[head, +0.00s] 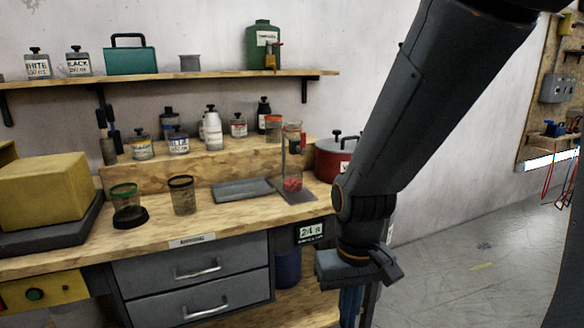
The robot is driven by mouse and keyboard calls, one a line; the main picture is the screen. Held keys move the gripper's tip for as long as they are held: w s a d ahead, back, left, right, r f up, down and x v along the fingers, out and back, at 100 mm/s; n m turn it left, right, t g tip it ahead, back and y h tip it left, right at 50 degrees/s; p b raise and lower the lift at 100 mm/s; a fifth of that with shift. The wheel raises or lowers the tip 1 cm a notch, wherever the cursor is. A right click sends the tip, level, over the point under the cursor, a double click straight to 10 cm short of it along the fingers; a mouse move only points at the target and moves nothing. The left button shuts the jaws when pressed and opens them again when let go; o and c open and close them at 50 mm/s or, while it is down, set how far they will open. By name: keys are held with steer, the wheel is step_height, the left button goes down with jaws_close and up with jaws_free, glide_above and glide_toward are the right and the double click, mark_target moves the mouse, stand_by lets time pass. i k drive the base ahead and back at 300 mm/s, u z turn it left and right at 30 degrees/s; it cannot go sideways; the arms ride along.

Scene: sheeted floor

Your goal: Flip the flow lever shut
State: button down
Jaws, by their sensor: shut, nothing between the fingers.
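A green canister (263,43) with a pale label stands at the right of the wall shelf. My gripper (352,305) points down in front of the bench's right end, well below and to the right of the canister. It is shut and empty, and its tips run close to the picture's lower edge.
The wall shelf (200,80) also holds bottles and a teal box (130,58). Below, a clear cylinder stand (293,165), a red pot (333,158), several bottles and two cups crowd the workbench (160,222). Open floor (450,260) lies right.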

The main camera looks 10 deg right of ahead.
mark_target(302, 148)
steer(key=k, duration=0.65)
steer(key=u, duration=0.5)
steer(key=i, duration=1.25)
steer(key=z, duration=0.7)
